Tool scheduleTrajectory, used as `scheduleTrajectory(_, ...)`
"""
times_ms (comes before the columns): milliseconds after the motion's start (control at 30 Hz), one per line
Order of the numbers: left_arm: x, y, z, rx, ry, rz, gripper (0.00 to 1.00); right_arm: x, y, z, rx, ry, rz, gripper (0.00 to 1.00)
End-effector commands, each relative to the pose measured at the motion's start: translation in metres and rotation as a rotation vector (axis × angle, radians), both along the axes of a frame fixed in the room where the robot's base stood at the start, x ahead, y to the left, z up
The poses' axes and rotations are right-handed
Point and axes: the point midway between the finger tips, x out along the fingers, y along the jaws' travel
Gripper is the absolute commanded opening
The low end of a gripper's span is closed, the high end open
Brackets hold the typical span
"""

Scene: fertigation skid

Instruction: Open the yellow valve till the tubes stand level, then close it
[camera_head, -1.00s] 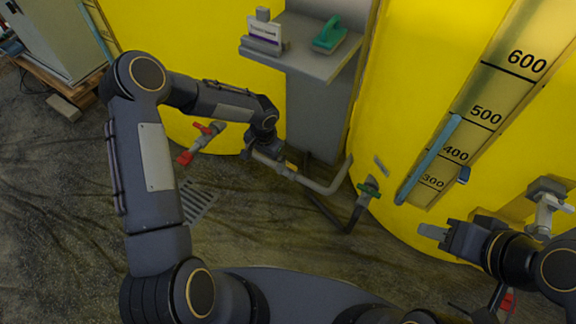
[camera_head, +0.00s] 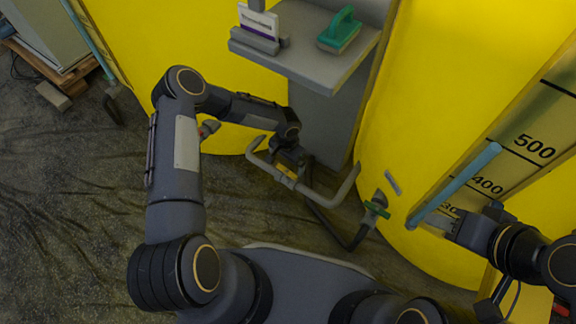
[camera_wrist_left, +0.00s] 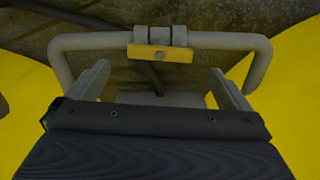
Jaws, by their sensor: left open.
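The yellow valve handle (camera_head: 288,171) sits on a grey U-shaped cross pipe (camera_head: 340,188) between the two yellow tanks. In the left wrist view the yellow handle (camera_wrist_left: 160,53) lies crosswise along the pipe. My left gripper (camera_wrist_left: 160,88) is open, its fingers spread either side of the handle and short of it, with nothing between them. A pale blue sight tube (camera_head: 455,186) stands against the right tank's scale. Another tube (camera_head: 88,38) shows at the upper left, without readable marks. My right gripper (camera_head: 438,224) is beside the right scale's lower end; its finger gap is unclear.
A green-handled valve (camera_head: 377,208) is on the right tank's outlet. A grey shelf (camera_head: 300,50) above holds a green-handled brush (camera_head: 340,30) and a white card in a holder (camera_head: 258,25). A pallet (camera_head: 55,70) is at far left. The dark floor at left is open.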

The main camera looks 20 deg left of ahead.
Motion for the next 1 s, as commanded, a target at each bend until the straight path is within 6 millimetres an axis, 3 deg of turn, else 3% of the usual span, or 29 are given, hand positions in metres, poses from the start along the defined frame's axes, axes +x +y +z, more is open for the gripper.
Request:
scheduleTrajectory(100, 0.0, 0.0, -0.025, -0.001, 0.002, 0.002, 1.0, 0.0, 0.0, -0.012, 0.0, 0.0, 0.0, 0.38)
scheduleTrajectory(300, 0.0, 0.0, -0.046, -0.001, 0.0, 0.001, 1.0, 0.0, 0.0, -0.02, 0.0, 0.001, 0.0, 0.38)
scheduleTrajectory(667, 0.0, 0.0, -0.05, 0.001, 0.0, 0.001, 1.0, 0.0, 0.0, -0.02, 0.0, 0.001, 0.0, 0.38)
scheduleTrajectory(1000, 0.0, 0.0, -0.05, 0.001, 0.0, 0.0, 0.59, 0.0, 0.0, -0.02, 0.0, 0.001, 0.0, 0.38)
